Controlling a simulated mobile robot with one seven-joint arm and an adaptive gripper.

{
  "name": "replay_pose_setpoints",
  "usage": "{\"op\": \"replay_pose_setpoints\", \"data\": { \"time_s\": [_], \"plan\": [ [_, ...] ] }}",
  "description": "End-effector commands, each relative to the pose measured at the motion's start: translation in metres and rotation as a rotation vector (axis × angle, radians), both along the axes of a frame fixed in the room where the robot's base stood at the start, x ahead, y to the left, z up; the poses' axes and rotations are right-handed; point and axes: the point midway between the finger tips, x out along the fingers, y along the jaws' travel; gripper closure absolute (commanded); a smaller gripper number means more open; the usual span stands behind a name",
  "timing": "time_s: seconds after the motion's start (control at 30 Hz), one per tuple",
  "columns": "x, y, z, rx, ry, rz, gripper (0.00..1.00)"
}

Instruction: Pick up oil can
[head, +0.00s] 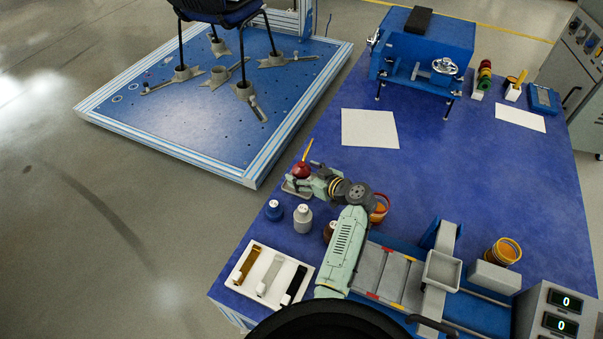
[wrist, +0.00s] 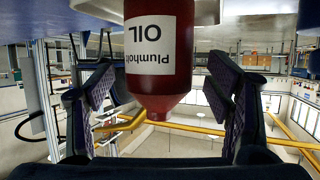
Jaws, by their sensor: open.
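The oil can (head: 301,171) is red with a yellow spout and stands upright near the left edge of the blue table. In the wrist view the oil can (wrist: 158,60) appears upside down, with a white label reading OIL. My gripper (head: 306,186) is low over the table, right at the can. In the wrist view my gripper's two padded fingers (wrist: 160,88) are open, one on each side of the can. A gap shows between each finger and the can. The can's base is cut off at the top of that view, and my arm partly hides things nearby in the head view.
A blue bottle (head: 273,210) and a grey bottle (head: 302,218) stand close below the can. A white tray (head: 262,298) of brushes or tools lies nearer. A yellow-orange cup (head: 381,208) is behind my wrist. White paper (head: 370,129) lies farther back; the table's middle is clear.

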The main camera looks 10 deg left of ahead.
Motion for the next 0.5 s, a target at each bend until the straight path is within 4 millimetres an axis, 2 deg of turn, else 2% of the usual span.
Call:
{"op": "replay_pose_setpoints", "data": {
  "time_s": [0.1, 0.37, 0.5],
  "plan": [
    [0.0062, 0.0089, -0.0046, 0.001, 0.001, 0.000, 0.27],
    [0.0077, 0.0105, -0.0068, 0.000, -0.001, -0.002, 0.27],
    [0.0077, 0.0104, -0.0067, 0.000, -0.001, -0.002, 0.36]
  ]
}}
